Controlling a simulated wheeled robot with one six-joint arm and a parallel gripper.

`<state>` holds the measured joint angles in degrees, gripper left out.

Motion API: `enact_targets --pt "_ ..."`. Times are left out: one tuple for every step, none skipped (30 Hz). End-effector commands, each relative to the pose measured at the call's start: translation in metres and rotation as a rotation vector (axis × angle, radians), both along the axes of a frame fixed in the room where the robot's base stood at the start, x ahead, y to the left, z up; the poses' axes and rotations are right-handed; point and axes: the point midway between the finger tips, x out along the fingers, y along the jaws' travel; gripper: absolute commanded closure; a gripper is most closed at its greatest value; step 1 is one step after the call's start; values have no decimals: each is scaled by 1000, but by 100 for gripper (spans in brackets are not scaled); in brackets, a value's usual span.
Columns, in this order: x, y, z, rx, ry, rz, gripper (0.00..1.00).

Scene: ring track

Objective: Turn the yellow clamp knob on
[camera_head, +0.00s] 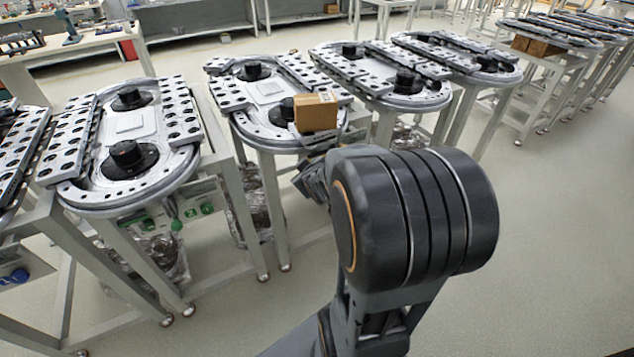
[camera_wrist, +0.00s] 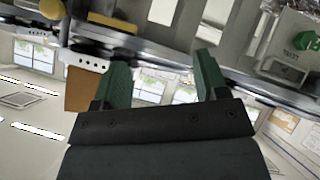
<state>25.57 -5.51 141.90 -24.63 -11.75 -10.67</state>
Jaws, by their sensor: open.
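In the wrist view a round yellow knob-like part (camera_wrist: 52,8) is cut by the top edge at the upper left. A longer yellow piece (camera_wrist: 112,22) lies to its right; I cannot tell which is the clamp knob or how it is turned. My gripper (camera_wrist: 160,78) has two dark green fingers spread apart, with nothing between them. The yellow parts are apart from the fingers, up and to the left. In the head view my gripper (camera_head: 314,180) is mostly hidden behind my arm, by the front of a ring track (camera_head: 283,138). No yellow knob shows there.
A cardboard box (camera_head: 316,111) sits on that track's front right; it also shows left of my fingers in the wrist view (camera_wrist: 80,90). A green part (camera_wrist: 310,42) is at the wrist view's right. Other ring tracks stand both sides. The floor (camera_head: 560,230) at right is clear.

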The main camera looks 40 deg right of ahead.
Motion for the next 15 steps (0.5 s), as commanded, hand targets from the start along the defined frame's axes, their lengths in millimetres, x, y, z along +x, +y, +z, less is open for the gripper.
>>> enact_targets --pt "3 -21 -34 -39 -44 16 33" --pt "5 -30 -43 -65 -80 36 33" --pt "7 -41 -55 -98 -127 63 33" --pt "8 -48 -63 -120 -161 83 33" --pt "7 -54 -71 -139 -196 100 33" --pt "6 -62 -80 -162 -240 123 33" --pt "5 -66 -87 -176 -273 139 33" --pt "3 -70 -93 -189 -303 154 33" --pt "0 -75 -100 -204 -344 171 33" --pt "-2 -77 -104 -214 -371 181 33" --pt "-5 -80 -108 -222 -399 191 33" --pt "-8 -82 -112 -232 -432 202 33" --pt "-10 -84 -116 -237 -454 210 33" --pt "-13 -85 -118 -243 -475 214 33" --pt "-15 -86 -120 -249 -500 222 33"
